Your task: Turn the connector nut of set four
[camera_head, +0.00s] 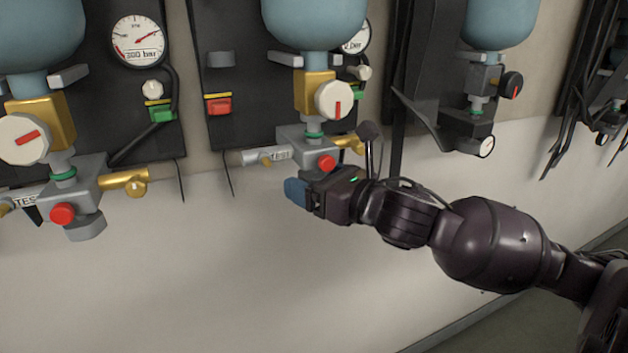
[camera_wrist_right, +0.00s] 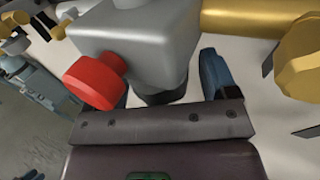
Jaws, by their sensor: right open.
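A breathing set hangs in the middle of the head view, with a blue cylinder (camera_head: 315,22), brass valve (camera_head: 313,92) and grey block (camera_head: 300,143). No set number is readable. My right gripper (camera_head: 298,190) is just below this block, its blue fingers open. In the right wrist view the grey block (camera_wrist_right: 140,38) fills the top middle. Its dark connector nut (camera_wrist_right: 162,94) points down between the open fingers of my right gripper (camera_wrist_right: 168,84), partly hidden by the gripper body. I cannot tell whether the fingers touch it. My left gripper is not in view.
A red knob (camera_wrist_right: 95,80) sticks out of the block beside the left finger. A brass fitting (camera_wrist_right: 250,18) is on the right. Another set with a grey block (camera_head: 80,185) hangs at left, others at right (camera_head: 482,75). The pale wall (camera_head: 200,270) below is clear.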

